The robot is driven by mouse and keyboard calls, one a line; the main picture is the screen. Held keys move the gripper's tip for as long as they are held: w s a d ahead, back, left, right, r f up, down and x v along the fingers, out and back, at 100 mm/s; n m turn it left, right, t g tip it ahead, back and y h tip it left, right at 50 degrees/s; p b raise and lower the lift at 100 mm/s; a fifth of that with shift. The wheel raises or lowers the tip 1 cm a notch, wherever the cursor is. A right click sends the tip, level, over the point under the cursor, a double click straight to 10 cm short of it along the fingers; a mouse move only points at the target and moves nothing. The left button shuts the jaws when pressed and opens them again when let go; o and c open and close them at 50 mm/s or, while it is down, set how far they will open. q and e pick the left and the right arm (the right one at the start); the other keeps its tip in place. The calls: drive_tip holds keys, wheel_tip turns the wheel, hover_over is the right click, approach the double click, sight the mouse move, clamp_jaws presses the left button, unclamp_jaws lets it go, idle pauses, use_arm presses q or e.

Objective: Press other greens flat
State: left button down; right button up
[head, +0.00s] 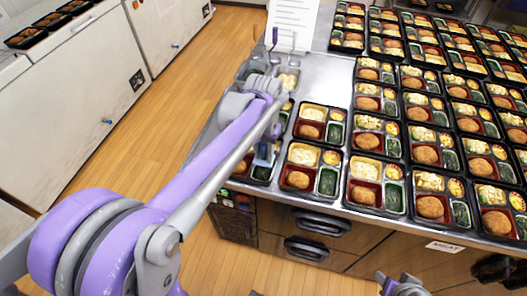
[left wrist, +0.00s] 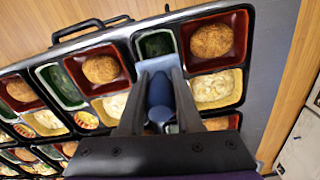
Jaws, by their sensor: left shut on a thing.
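My left gripper (head: 266,142) is over a bento tray at the left end of the front row. In the left wrist view it (left wrist: 158,100) is shut on a blue tool (left wrist: 160,92) with a pale flat end (left wrist: 154,65). That end is at the near edge of a green-walled compartment of dark greens (left wrist: 153,44); I cannot tell whether it touches the greens. The gripper partly hides this tray. The neighbouring tray has greens (head: 327,182) in its own green compartment.
Many filled trays stand in close rows on the steel counter (head: 222,150). Metal pans (head: 252,70) with utensils and a paper sheet (head: 292,22) are at the back left. Drawers (head: 325,222) are below the front edge. Wooden floor (head: 130,135) is free at left.

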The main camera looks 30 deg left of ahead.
sight(264, 160)
use_arm(q)
drive_tip(key=shift+f+b, duration=1.35)
drive_tip(key=shift+f, duration=0.9)
use_arm(e)
drive_tip(key=shift+s+f, duration=0.2)
drive_tip(key=shift+f, duration=0.6)
drive_tip(key=shift+s+f, duration=0.2)
drive_tip(key=shift+f, duration=0.6)
drive_tip(key=shift+s, duration=0.1)
use_arm(q)
drive_tip(key=shift+s+d, duration=0.15)
drive_tip(key=shift+s, duration=0.15)
drive_tip(key=shift+w+f, duration=0.1)
use_arm(e)
drive_tip(key=shift+f, duration=0.1)
use_arm(q)
drive_tip(key=shift+w, duration=0.15)
